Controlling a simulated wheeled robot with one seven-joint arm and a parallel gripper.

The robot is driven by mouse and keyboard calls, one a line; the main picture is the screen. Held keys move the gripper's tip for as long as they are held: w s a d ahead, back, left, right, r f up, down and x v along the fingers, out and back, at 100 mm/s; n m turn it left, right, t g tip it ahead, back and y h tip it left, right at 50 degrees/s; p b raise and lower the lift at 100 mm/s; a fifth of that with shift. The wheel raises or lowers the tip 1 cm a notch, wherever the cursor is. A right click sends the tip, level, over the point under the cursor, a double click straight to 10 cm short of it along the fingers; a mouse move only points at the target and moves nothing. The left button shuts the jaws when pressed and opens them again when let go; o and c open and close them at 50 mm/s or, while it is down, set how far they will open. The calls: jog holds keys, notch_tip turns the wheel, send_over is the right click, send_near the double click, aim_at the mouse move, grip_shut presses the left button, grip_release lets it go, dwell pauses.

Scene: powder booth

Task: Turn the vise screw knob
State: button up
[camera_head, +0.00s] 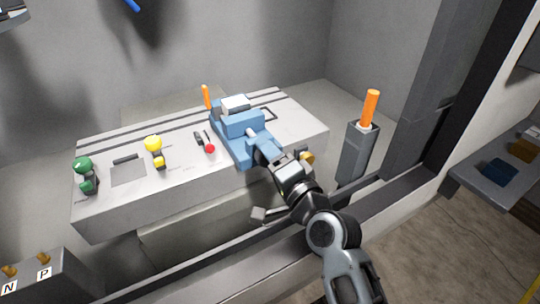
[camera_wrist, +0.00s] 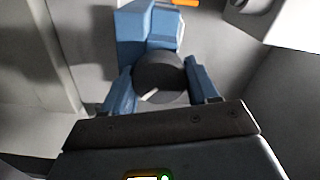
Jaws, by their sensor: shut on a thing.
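The blue vise (camera_head: 238,128) stands on the pale bench, and its body also shows in the wrist view (camera_wrist: 146,24). The dark round screw knob (camera_wrist: 160,72) sits at its near end, with a short light mark on its lower face. My gripper (camera_wrist: 162,80) has one blue finger on each side of the knob and is shut on it. In the head view my gripper (camera_head: 262,157) reaches the vise's near end, and the knob is hidden there by my gripper and wrist.
The bench (camera_head: 185,185) also carries a green knob (camera_head: 83,163), a yellow knob (camera_head: 153,143) and a red-tipped lever (camera_head: 209,148), all left of the vise. A grey post with an orange handle (camera_head: 371,105) stands to the right. A dark rail (camera_head: 235,262) runs below my arm.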

jog(key=o, duration=1.1)
jog(key=shift+c, duration=0.2)
jog(key=b+v, duration=0.1)
jog(key=v, duration=0.6)
jog(key=shift+s+d+b, duration=0.25)
jog(key=shift+s+b, duration=0.05)
jog(key=shift+s, duration=0.05)
